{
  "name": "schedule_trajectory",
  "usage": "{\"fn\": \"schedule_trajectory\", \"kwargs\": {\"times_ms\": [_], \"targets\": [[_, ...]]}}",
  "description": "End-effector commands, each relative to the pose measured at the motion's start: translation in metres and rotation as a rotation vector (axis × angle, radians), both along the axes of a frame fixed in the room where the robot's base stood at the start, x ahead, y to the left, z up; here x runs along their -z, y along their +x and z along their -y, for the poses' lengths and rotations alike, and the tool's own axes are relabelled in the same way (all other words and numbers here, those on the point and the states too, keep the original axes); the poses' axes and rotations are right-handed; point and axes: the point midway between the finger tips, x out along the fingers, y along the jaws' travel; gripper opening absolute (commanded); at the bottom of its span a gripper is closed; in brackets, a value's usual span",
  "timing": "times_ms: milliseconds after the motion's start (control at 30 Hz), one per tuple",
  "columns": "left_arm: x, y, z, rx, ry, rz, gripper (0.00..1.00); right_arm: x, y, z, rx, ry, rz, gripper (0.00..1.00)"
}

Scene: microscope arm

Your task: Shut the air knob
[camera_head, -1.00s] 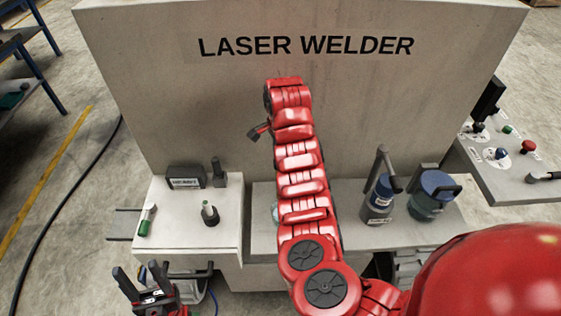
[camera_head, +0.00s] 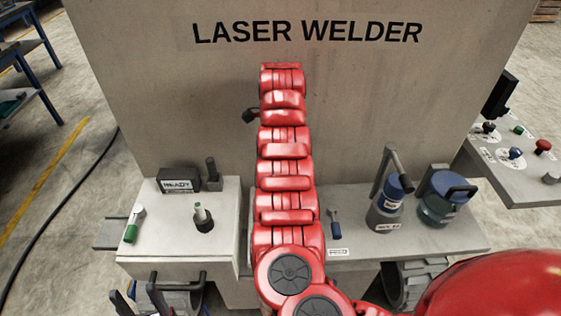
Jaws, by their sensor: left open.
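No label that I can read says air, so I cannot tell which control is the air knob. A small dark blue upright handle (camera_head: 335,226) stands on the bench right of the middle, with a small label by its base. On the left block are a green and white handle (camera_head: 133,224) and a white-tipped knob (camera_head: 203,217) in a dark round base. My left gripper (camera_head: 135,291) is low at the left bottom edge, open and empty, in front of and below the left block. The bottom edge cuts it off. My right gripper is not in view.
A red segmented arm (camera_head: 285,150) stands upright and hides the middle of the bench. Two blue-lidded jars (camera_head: 390,200) (camera_head: 440,205) stand right of it. A side panel (camera_head: 525,185) with coloured knobs is at far right. A grey wall reading LASER WELDER (camera_head: 190,100) rises behind.

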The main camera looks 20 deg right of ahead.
Motion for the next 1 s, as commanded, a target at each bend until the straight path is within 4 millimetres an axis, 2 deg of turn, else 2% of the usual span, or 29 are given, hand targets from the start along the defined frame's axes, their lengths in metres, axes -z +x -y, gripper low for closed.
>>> {"fn": "schedule_trajectory", "kwargs": {"times_ms": [500, 533, 667, 1000], "targets": [[0.0020, 0.0000, 0.0000, 0.000, 0.000, 0.000, 0.57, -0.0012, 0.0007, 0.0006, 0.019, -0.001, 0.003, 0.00], [0.0019, 0.0000, 0.0000, 0.000, 0.000, 0.000, 0.57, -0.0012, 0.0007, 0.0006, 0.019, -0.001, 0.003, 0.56], [0.0020, 0.0001, 0.0000, 0.000, 0.000, 0.000, 0.57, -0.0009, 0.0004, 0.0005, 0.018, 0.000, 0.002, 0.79], [0.0020, 0.0000, 0.0000, 0.000, 0.000, 0.000, 0.57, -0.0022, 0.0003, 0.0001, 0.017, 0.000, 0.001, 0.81]]}}
